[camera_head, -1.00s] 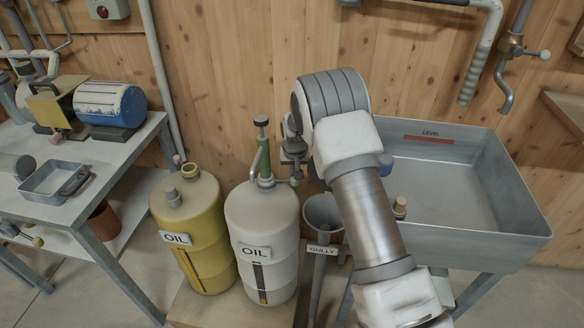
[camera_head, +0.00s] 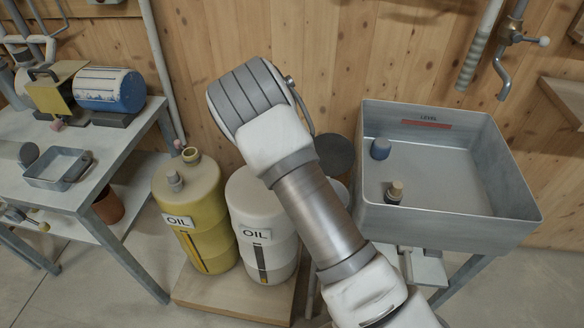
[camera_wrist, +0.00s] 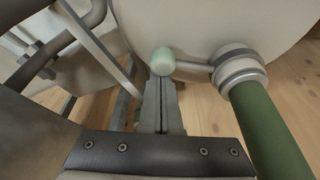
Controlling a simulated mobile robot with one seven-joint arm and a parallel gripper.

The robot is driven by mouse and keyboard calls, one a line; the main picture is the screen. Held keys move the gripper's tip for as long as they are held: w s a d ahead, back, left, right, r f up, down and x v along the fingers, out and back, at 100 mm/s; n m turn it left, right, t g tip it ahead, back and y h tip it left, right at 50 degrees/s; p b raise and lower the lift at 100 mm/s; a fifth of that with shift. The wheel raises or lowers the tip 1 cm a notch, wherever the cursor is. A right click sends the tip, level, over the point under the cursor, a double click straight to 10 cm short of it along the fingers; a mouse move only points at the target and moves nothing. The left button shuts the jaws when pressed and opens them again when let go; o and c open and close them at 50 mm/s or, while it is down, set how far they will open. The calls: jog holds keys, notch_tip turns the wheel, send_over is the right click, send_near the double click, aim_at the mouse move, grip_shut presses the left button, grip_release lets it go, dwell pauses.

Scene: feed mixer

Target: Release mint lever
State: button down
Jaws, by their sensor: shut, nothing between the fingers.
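In the wrist view, the pale mint knob of the lever (camera_wrist: 162,61) sits just beyond my fingertips, on a short metal rod. The rod runs right to a grey collar (camera_wrist: 238,68) at the end of a green pump tube (camera_wrist: 270,130). My gripper (camera_wrist: 160,82) is shut and empty, its fingers pointing toward the knob. I cannot tell whether the tips touch it. In the head view my arm hides the gripper, the lever and the pump. The white oil drum (camera_head: 256,262) shows partly behind my arm.
A yellow oil drum (camera_head: 192,228) stands left of the white one on a wooden base (camera_head: 232,302). A workbench (camera_head: 85,195) is at left.

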jog(key=shift+s+a, duration=0.2)
jog(key=shift+a, duration=0.05)
dwell(0.5)
jog(key=p+v, duration=0.4)
jog(key=v, duration=1.3)
jog(key=shift+r, duration=0.25)
jog(key=shift+w+d, duration=0.1)
jog(key=shift+d, duration=0.05)
jog(key=s+d+r+n+y, duration=0.2)
jog(key=s+d+r, duration=0.35)
jog(key=r, duration=0.25)
jog(key=s+d+r+n+y, duration=0.1)
jog(key=s+d+r, duration=0.4)
jog(key=s+r, duration=0.3)
jog(key=s+d+r+n+t, duration=0.1)
jog(key=s+d+r+n, duration=0.2)
jog(key=s, duration=0.5)
jog(key=s+d+r+n+t, duration=0.2)
jog(key=s+d, duration=0.1)
jog(key=s, duration=0.5)
notch_tip(320, 180, up, 13)
jog(key=p, duration=1.2)
jog(key=shift+s+f+h+p, duration=0.15)
jog(key=shift+h+p, duration=0.15)
jog(key=shift+p, duration=0.05)
